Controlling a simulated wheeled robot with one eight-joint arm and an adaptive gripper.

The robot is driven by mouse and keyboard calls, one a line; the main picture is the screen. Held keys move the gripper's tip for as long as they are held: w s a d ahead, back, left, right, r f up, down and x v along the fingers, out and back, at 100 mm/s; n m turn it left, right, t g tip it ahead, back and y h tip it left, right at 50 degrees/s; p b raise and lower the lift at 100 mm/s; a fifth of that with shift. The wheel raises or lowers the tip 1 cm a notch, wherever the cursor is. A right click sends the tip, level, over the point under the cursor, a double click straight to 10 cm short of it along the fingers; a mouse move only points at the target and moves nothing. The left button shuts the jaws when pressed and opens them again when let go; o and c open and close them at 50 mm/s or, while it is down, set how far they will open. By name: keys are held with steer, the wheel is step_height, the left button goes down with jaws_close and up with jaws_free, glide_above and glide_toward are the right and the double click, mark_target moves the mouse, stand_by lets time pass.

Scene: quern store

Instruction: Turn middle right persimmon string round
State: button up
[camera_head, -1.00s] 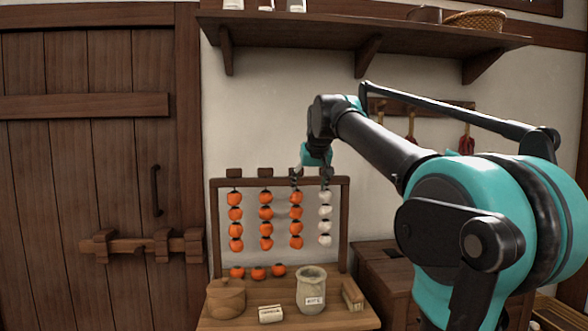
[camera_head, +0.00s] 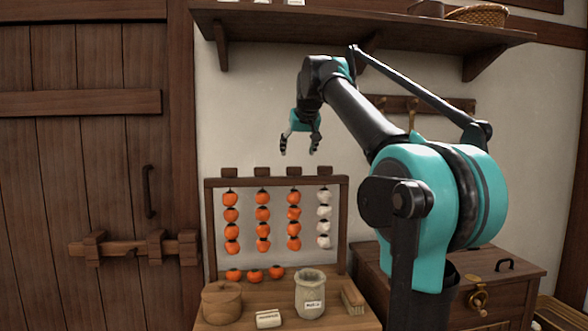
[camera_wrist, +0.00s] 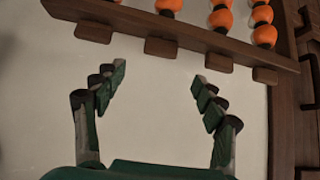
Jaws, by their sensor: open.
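The middle right persimmon string (camera_head: 294,213), third from the left, hangs from the wooden rack (camera_head: 344,225). It carries several orange fruits with dark caps. The left (camera_head: 231,214) and middle left (camera_head: 263,213) strings are orange too; the right string (camera_head: 324,211) is whitish. My gripper (camera_head: 299,147) is open and empty, fingers down, above the rack's top bar and apart from it. In the wrist view the open fingers (camera_wrist: 158,75) show against the wall, with the bar's pegs (camera_wrist: 160,47) beyond them. The middle right string's top fruit (camera_wrist: 168,5) shows at the frame's upper edge.
On the bench below stand a wooden lidded pot (camera_head: 222,303), a labelled block (camera_head: 268,319), a grey jar (camera_head: 310,292) and a brush (camera_head: 352,298). Loose persimmons (camera_head: 255,276) lie behind them. A shelf (camera_head: 370,26) overhangs; a chest (camera_head: 500,275) is right.

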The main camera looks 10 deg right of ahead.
mark_target(294, 167)
steer(key=x, duration=1)
steer(key=shift+s, duration=0.1)
steer(key=c, duration=1.2)
steer(key=shift+a, duration=0.1)
steer(key=shift+m+h, duration=0.3)
steer(key=shift+m, duration=0.1)
steer(key=o, duration=1.2)
